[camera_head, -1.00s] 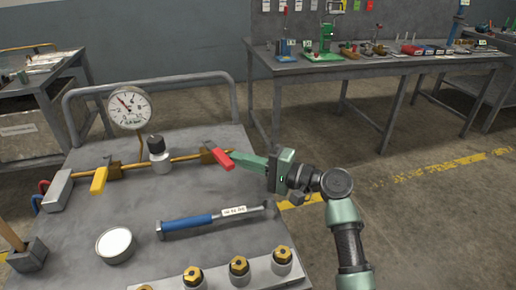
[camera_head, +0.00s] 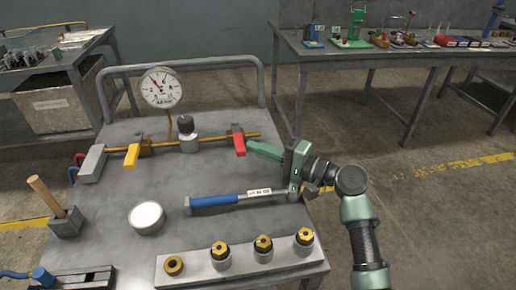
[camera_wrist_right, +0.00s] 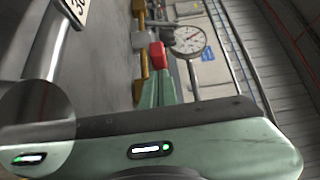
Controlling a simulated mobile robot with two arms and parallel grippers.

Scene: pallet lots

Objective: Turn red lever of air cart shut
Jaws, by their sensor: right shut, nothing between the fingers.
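The air cart (camera_head: 110,200) has a brass pipe (camera_head: 210,142) with a red lever (camera_head: 239,144) at its right end. The lever points toward the cart's near side, roughly across the pipe. My right gripper (camera_head: 251,146) is shut and empty, its fingertips at the right side of the red lever. In the right wrist view the closed green fingers (camera_wrist_right: 157,92) end at the red lever (camera_wrist_right: 157,55); I cannot tell whether they touch it. My left gripper is out of view.
A yellow lever (camera_head: 131,156), gauge (camera_head: 161,88) and black-knobbed regulator (camera_head: 188,130) are on the line. A blue-handled torque wrench (camera_head: 215,201) lies just nearer than my gripper. A white-topped tin (camera_head: 147,217) and a fittings block (camera_head: 200,268) stand nearer.

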